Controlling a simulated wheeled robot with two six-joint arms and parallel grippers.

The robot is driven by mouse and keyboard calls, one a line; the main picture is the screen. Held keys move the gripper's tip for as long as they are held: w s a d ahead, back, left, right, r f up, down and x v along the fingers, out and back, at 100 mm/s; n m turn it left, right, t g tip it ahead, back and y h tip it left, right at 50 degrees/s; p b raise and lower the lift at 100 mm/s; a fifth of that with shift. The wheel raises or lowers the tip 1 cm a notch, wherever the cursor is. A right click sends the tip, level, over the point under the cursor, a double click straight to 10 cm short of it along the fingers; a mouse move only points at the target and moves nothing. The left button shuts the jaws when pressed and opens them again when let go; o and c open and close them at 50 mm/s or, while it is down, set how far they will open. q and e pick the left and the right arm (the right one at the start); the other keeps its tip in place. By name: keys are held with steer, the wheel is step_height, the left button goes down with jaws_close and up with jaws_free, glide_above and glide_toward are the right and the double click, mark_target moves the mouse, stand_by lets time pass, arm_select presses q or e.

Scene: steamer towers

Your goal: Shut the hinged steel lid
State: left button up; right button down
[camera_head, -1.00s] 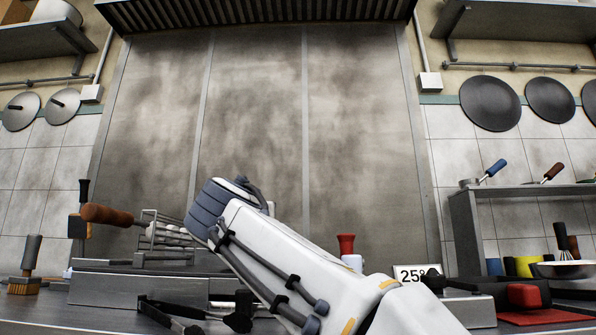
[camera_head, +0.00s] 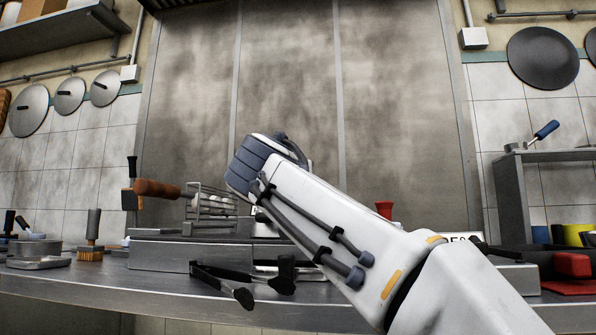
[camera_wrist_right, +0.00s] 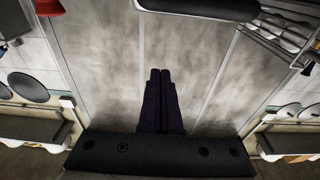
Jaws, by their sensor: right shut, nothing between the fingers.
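I cannot clearly make out the hinged steel lid or its hinge in either view; my right arm hides part of the steel unit (camera_head: 175,257) on the counter. My right arm crosses the head view from the lower right, and its fingers are hidden there behind the wrist. In the right wrist view my right gripper (camera_wrist_right: 160,72) has its two dark fingers together with nothing between them. A dark rounded bar with a pale rim (camera_wrist_right: 200,8) lies beyond the fingertips at the top edge; I cannot tell what it is. My left gripper is not in view.
A wire basket (camera_head: 212,210) with a brown handle (camera_head: 156,188) stands left of my right wrist. Black tongs (camera_head: 222,284) lie in front of the steel unit. A red-topped bottle (camera_head: 384,208) is behind my arm. A red block (camera_head: 572,264) lies at the right.

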steer(key=s+a+f+b, duration=0.1)
steer(key=s+f+b, duration=0.2)
steer(key=s+f, duration=0.2)
steer(key=v, duration=0.3)
steer(key=shift+s+r+b, duration=0.25)
steer(key=shift+s+b, duration=0.1)
steer(key=shift+b, duration=0.05)
